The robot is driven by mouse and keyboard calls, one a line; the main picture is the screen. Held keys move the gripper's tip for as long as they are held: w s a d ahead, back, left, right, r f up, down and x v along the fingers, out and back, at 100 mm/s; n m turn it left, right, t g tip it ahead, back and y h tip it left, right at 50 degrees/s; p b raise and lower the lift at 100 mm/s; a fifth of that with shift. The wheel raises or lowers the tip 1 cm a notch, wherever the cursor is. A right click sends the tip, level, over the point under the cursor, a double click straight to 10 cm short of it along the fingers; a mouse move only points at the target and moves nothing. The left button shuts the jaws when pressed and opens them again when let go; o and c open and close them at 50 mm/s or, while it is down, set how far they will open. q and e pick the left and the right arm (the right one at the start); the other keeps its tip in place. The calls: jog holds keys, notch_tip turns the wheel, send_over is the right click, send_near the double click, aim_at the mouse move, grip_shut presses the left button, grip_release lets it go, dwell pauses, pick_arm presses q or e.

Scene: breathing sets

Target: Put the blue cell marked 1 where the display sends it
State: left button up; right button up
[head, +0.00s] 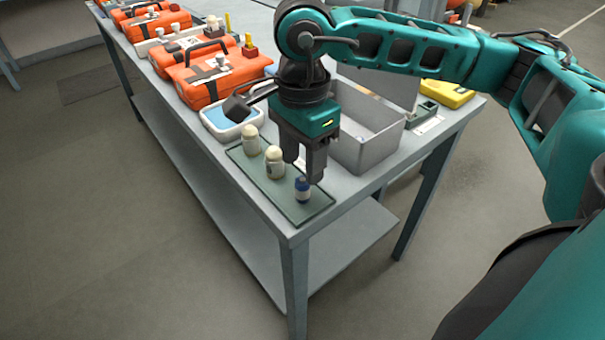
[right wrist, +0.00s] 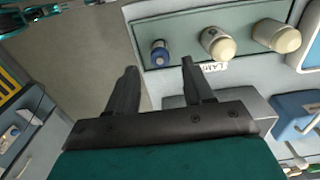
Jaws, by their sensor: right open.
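The blue cell (head: 302,190), a small blue cylinder with a pale band, stands at the near end of a green glassy mat (head: 311,207) on the table. Its number cannot be read. In the right wrist view the blue cell (right wrist: 159,55) shows beyond the space between my fingertips. My right gripper (head: 304,168) points down just above and behind the cell, open and empty; its fingers also show in the right wrist view (right wrist: 158,68). Two cream-capped bottles (head: 274,163) (head: 251,139) stand in line on the mat. No readable display is in view. My left gripper is not in view.
A grey open bin (head: 362,155) stands right of the mat. A white tray with a blue inside (head: 230,130) lies behind it. Orange cases (head: 215,75) line the table's far left, and a yellow case (head: 450,93) is at right. The table's front edge is close to the mat.

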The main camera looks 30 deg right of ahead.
aim_at(303, 180)
notch_tip(303, 180, up, 6)
jog(key=shift+r, duration=0.15)
jog(key=shift+s, duration=0.1)
dwell(0.5)
